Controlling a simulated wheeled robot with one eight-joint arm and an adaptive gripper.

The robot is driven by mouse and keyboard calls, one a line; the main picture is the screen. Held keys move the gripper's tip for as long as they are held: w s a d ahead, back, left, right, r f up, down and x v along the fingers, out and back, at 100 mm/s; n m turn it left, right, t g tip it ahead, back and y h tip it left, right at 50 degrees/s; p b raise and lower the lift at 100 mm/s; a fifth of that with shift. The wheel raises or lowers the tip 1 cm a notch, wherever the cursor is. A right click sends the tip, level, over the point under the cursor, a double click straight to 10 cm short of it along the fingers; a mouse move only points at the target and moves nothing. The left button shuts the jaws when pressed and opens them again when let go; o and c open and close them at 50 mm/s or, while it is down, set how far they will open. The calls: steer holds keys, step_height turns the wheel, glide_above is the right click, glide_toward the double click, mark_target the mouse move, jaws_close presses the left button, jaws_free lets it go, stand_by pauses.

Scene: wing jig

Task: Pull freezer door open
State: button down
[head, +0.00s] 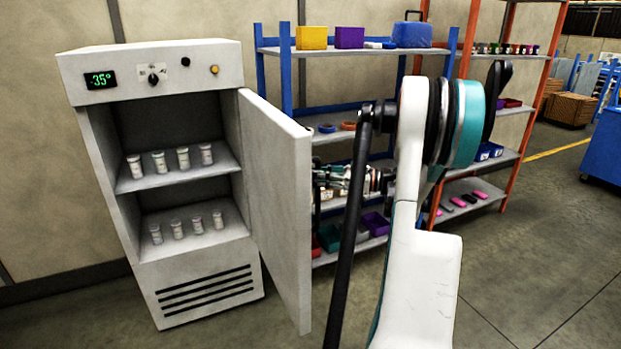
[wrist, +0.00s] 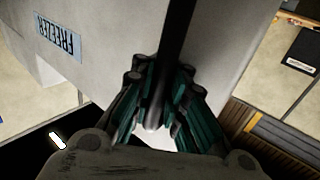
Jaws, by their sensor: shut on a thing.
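The white freezer (head: 200,290) stands at the left in the head view. Its door (head: 285,200) is swung wide open on the right side, showing two inner shelves. In the wrist view the door's outer face (wrist: 110,40) bears a blue FREEZER label (wrist: 60,37), upside down. A dark bar handle (wrist: 178,35) runs along that face. My gripper (wrist: 162,95) is shut on this handle, with a finger on each side. In the head view my gripper (head: 335,181) shows just beyond the door's free edge, and the door hides the handle there.
Several white jars (head: 183,158) stand on the freezer's shelves. A blue-framed rack (head: 283,70) with bins and boxes stands behind the door and my arm. An orange-framed rack (head: 541,90) stands farther right. The floor (head: 540,270) at the right front is clear.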

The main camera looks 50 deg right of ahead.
steer(key=shift+s+a+f, duration=0.1)
steer(key=shift+s+f, duration=0.1)
steer(key=c, duration=1.8)
jaws_free()
steer(key=shift+c, duration=0.2)
steer(key=shift+o, duration=1.3)
steer(key=shift+s+r, duration=0.15)
steer(key=shift+s, duration=0.1)
steer(key=v, duration=1.1)
steer(key=shift+s+d, duration=0.3)
